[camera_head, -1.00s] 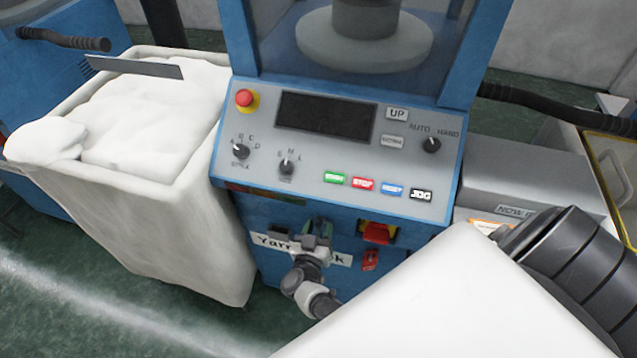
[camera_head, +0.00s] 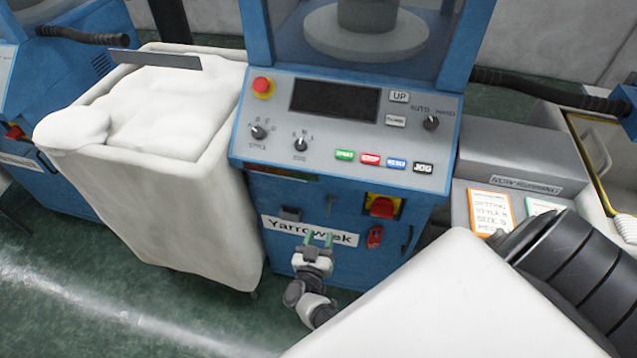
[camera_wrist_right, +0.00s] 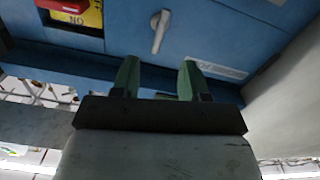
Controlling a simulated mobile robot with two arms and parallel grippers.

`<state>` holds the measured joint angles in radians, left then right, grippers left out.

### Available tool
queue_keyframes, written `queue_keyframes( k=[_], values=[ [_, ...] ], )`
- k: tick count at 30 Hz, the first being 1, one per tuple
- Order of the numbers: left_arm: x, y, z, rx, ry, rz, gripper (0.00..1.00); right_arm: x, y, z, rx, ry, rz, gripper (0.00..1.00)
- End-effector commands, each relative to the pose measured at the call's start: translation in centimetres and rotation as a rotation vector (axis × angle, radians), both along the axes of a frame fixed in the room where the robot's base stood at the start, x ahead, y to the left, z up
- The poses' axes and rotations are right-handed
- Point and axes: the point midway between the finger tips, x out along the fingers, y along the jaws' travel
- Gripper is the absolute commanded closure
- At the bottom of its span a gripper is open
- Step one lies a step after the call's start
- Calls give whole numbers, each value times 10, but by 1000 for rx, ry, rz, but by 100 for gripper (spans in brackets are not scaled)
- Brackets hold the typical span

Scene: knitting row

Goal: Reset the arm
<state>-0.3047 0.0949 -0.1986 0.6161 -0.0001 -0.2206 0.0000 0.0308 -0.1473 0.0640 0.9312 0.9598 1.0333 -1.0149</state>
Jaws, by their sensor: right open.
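My right gripper (camera_head: 318,240) is in front of the blue knitting machine's lower cabinet (camera_head: 345,268), just below and partly over the "Yarrow…k" label (camera_head: 290,231). Its two green fingers are spread with nothing between them; they also show apart in the right wrist view (camera_wrist_right: 158,80). That view shows a grey lever (camera_wrist_right: 159,31) on the blue cabinet beyond the fingertips, apart from them. My pale upper arm and dark ribbed joint fill the lower right of the head view. My left gripper is not in view.
Above is the control panel (camera_head: 345,128) with a red emergency button (camera_head: 262,86), knobs and coloured buttons. A red-and-yellow switch (camera_head: 382,207) sits right of the gripper. A white bin (camera_head: 170,215) of white fabric stands left. A "NOW RUNNING" box (camera_head: 500,165) stands right.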

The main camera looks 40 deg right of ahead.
Motion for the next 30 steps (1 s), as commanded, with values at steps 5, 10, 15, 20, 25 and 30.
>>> queue_keyframes(
  k=[5, 10, 15, 20, 25, 30],
  values=[
    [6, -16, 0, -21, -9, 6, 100, 0, 0, 0, 0, 0, 0, 56],
    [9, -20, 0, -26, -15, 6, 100, 0, 0, 0, 0, 0, 0, 56],
    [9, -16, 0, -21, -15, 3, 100, -1, 2, -3, 4, 6, 19, 56],
    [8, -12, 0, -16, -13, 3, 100, -12, 23, -43, 55, 90, 248, 56],
    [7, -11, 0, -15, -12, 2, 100, -77, 66, -135, 244, 390, 624, 56],
    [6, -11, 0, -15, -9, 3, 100, -182, 82, -209, 434, 774, 789, 56]
  ],
)
